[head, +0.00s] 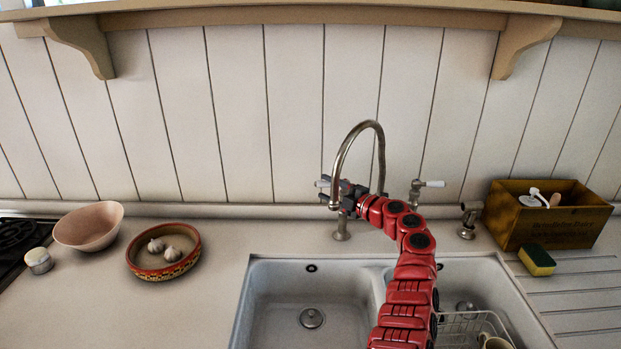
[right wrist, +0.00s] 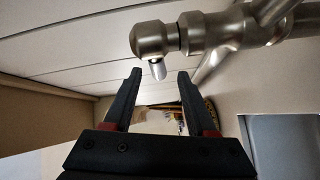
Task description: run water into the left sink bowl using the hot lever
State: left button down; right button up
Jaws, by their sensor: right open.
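The steel tap (head: 366,125) stands behind the sink, its arched spout coming down on the right, near the divider between the bowls. The spout's lower end is partly hidden by my right arm. A white-tipped lever (head: 322,183) is on the tap's left, another white lever (head: 434,184) on its right. No hot marking is readable. My right gripper (head: 338,192) is at the left lever. In the right wrist view my right gripper (right wrist: 158,76) is open, with the short lever end (right wrist: 158,69) between or just beyond its fingertips. The left sink bowl (head: 285,292) shows no water. My left gripper is out of view.
The right bowl (head: 490,275) holds a wire rack (head: 460,327) and a cup (head: 493,342). A wooden box (head: 550,228) and sponge (head: 537,261) stand right. A garlic bowl (head: 135,264) and pink bowl (head: 88,228) stand left. A shelf bracket (head: 82,40) hangs above.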

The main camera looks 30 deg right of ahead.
jog(key=x, duration=0.6)
jog(key=shift+w, duration=0.4)
jog(key=shift+a, duration=0.1)
grip_shut()
dwell(1.0)
